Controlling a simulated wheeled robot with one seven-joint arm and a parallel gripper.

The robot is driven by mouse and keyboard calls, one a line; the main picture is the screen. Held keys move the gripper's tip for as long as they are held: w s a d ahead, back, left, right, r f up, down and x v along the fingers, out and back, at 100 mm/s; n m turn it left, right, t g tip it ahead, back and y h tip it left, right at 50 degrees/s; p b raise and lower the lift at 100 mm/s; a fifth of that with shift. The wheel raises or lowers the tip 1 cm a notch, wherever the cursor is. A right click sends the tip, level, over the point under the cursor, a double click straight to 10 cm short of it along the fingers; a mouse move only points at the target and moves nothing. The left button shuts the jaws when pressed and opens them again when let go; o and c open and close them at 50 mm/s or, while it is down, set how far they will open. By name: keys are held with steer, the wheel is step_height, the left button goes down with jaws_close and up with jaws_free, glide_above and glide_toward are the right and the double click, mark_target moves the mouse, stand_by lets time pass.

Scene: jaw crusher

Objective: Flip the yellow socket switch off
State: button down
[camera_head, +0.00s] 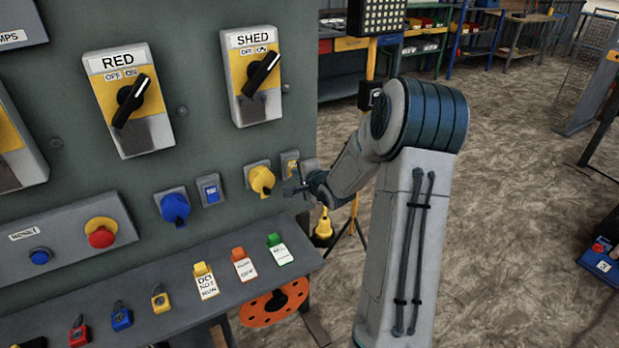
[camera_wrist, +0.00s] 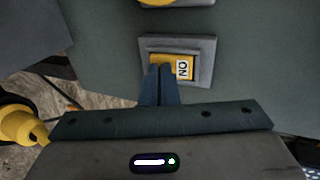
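The yellow socket switch (camera_head: 288,160) is a small yellow rocker in a grey frame on the panel, right of the round yellow socket (camera_head: 261,180). In the wrist view the switch (camera_wrist: 187,66) shows a white label reading ON on one half. My gripper (camera_head: 292,187) is at the panel, just below the switch in the head view. In the wrist view my gripper (camera_wrist: 161,70) has its two fingers together, with nothing seen between them.
A blue socket (camera_head: 174,207) and blue switch (camera_head: 209,190) are left of the yellow socket. The RED (camera_head: 130,98) and SHED (camera_head: 252,75) rotary switches sit above. A ledge (camera_head: 190,307) with tags and padlocks juts out below. Open floor lies to the right.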

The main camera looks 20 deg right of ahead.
steer(key=shift+w+r, duration=0.1)
steer(key=shift+r, duration=0.05)
steer(key=shift+w+a+r+p, duration=0.15)
steer(key=shift+a+r+p, duration=0.1)
steer(key=shift+r+p, duration=0.6)
steer(key=shift+d+f, duration=0.15)
steer(key=shift+d, duration=0.1)
steer(key=shift+s+d+p, duration=0.1)
steer(key=shift+s+p, duration=0.15)
steer(key=shift+p, duration=0.1)
steer(key=r+p+v, duration=0.1)
steer(key=p+v, duration=0.1)
steer(key=v, duration=1.1)
steer(key=shift+r+p, duration=0.25)
steer(key=shift+p, duration=0.05)
steer(key=shift+a, duration=0.25)
